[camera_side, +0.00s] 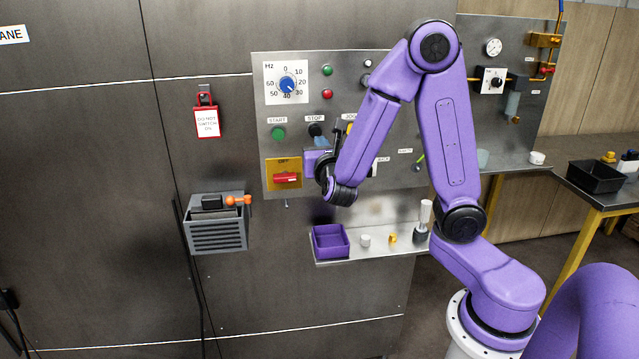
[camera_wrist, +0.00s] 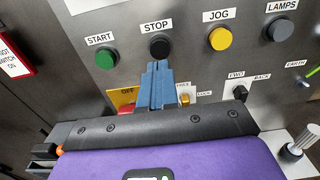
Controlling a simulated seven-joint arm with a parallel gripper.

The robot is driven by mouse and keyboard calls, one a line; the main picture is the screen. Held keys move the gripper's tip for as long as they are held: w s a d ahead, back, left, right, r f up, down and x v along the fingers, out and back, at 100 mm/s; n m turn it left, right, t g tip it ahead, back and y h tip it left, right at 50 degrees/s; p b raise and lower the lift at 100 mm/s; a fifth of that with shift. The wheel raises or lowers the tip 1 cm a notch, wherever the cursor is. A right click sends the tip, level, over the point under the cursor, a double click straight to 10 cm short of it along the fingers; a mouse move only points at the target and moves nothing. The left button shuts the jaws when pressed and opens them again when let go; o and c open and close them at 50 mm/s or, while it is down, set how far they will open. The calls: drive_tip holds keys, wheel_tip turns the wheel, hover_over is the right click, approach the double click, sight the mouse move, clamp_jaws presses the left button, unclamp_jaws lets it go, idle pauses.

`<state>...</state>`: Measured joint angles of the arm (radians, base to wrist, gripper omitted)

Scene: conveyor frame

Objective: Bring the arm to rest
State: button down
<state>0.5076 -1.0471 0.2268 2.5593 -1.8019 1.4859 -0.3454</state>
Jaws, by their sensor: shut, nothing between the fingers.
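My purple arm is bent in front of the grey control panel (camera_side: 390,240). My gripper (camera_wrist: 157,66) is shut and empty, its blue-grey fingers together and pointing at the panel. In the wrist view the fingertips overlap the area just under the black STOP button (camera_wrist: 160,47); I cannot tell whether they touch it. In the side view my gripper (camera_side: 321,142) is close to the panel below the STOP button (camera_side: 315,130), partly hidden by my wrist. The green START button (camera_wrist: 105,58) is to the left and the yellow JOG button (camera_wrist: 220,39) to the right.
A red switch (camera_side: 287,178) on a yellow plate is left of my gripper. A shelf (camera_side: 380,251) below holds a purple bin (camera_side: 331,242) and small parts. A grey wall holder (camera_side: 217,232) and a red-edged tag (camera_side: 207,121) hang on the left. Free space lies in front of the panel.

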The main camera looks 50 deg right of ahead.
drive_tip(key=shift+s, duration=0.1)
drive_tip(key=s+a+f+m+g+y, duration=0.1)
drive_tip(key=s+f+m+g+y, duration=0.1)
drive_tip(key=s+f+m+g, duration=0.25)
drive_tip(key=s+a+f+m+g+y, duration=0.1)
drive_tip(key=s+f+m+g+y, duration=0.1)
drive_tip(key=s+m+g, duration=0.45)
drive_tip(key=s+a+f+m+g+y, duration=0.1)
drive_tip(key=s+a+m+y, duration=0.2)
drive_tip(key=s+a+y, duration=0.6)
drive_tip(key=s+a, duration=0.4)
drive_tip(key=s, duration=0.3)
drive_tip(key=shift+f+g, duration=0.3)
drive_tip(key=shift+f, duration=0.1)
